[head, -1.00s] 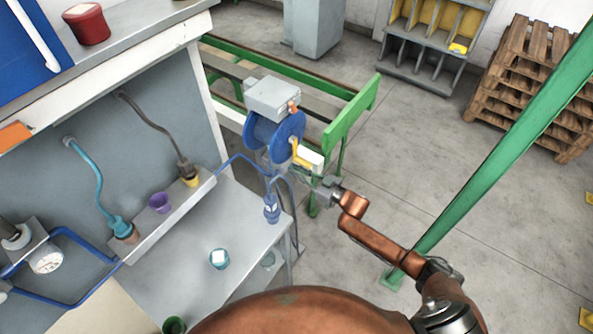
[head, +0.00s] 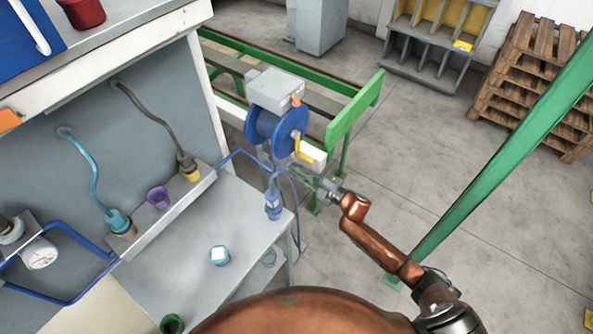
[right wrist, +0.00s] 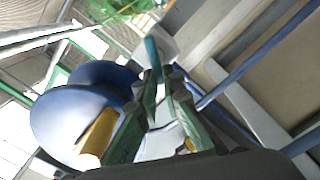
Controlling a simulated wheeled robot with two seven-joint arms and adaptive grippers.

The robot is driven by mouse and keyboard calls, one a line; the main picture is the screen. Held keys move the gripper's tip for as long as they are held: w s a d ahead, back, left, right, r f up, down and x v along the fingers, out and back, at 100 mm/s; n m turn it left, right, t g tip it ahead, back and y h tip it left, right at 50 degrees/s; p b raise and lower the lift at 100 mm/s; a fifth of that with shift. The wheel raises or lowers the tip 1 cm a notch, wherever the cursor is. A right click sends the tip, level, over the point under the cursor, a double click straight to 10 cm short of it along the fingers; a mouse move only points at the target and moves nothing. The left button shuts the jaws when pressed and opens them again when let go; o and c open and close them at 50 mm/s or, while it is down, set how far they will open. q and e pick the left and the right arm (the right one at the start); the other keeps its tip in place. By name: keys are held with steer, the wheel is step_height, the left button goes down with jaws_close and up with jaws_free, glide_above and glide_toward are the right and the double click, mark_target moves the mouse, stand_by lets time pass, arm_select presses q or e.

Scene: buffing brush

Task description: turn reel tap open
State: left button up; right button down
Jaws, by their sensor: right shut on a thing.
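The blue hose reel (head: 275,130) stands beyond the bench's right end, with a yellow crank (head: 301,148) on its side. It also shows in the right wrist view (right wrist: 75,105). My right gripper (head: 318,184) is just below and right of the reel. In the right wrist view its two green-padded fingers (right wrist: 162,88) close around a narrow teal piece (right wrist: 152,55), which looks like the tap lever. The fingers hide the lower part of this piece, and the tap body cannot be made out clearly. My left gripper is out of view.
A grey bench (head: 190,265) with cups and hoses is at left. A blue-capped hose end (head: 273,203) hangs near the reel. A green frame (head: 352,110) stands behind. A green post (head: 505,150) slants close to my right arm. Open floor lies at right.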

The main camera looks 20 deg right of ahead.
steer(key=n+b, duration=0.1)
steer(key=n, duration=0.1)
steer(key=f+n+b, duration=0.1)
steer(key=n, duration=0.1)
steer(key=shift+s+a, duration=0.1)
steer(key=shift+f+n+b, duration=0.15)
steer(key=shift+n+b, duration=0.6)
steer(key=shift+n, duration=0.65)
steer(key=c, duration=2.1)
jaws_free()
steer(key=v, duration=1.2)
